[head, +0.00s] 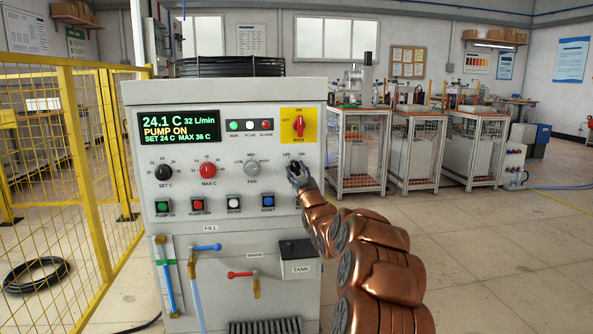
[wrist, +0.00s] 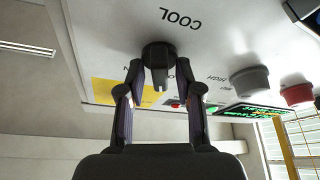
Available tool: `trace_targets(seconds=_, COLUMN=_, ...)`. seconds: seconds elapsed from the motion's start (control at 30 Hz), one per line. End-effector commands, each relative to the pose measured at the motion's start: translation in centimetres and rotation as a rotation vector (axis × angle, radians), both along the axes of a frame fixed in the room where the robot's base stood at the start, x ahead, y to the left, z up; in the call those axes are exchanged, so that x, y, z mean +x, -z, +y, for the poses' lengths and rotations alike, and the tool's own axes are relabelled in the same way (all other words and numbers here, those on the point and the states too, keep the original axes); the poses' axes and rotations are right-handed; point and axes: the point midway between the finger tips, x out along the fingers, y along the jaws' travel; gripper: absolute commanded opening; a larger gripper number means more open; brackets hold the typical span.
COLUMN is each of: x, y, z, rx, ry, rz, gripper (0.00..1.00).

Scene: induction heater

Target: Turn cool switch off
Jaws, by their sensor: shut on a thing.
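The cool switch (wrist: 157,49) is a dark round knob with a raised grip, on the pale panel beside the COOL lettering, upside down in the wrist view. My gripper (wrist: 160,76) has one finger on each side of the raised grip and is shut on it. In the head view my gripper (head: 294,172) is at the right side of the control panel, just below the OFF and ON labels, and hides most of the switch. I cannot tell clearly which label the knob points to.
Left of my gripper is the grey fan knob (head: 251,168), then the red max knob (head: 208,170). The red main switch (head: 299,126) on yellow is above. The display (head: 179,127) reads PUMP ON. A yellow fence (head: 95,180) stands left; open floor lies right.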

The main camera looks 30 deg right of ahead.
Motion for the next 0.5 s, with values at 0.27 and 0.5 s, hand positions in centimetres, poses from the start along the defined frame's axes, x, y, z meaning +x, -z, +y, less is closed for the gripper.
trace_targets(seconds=0.27, x=0.10, y=-0.44, z=0.21, rx=0.203, ry=-0.002, rz=-0.090, gripper=0.00)
trace_targets(seconds=0.5, x=0.06, y=-0.43, z=0.15, rx=0.213, ry=-0.001, rz=-0.097, gripper=0.00)
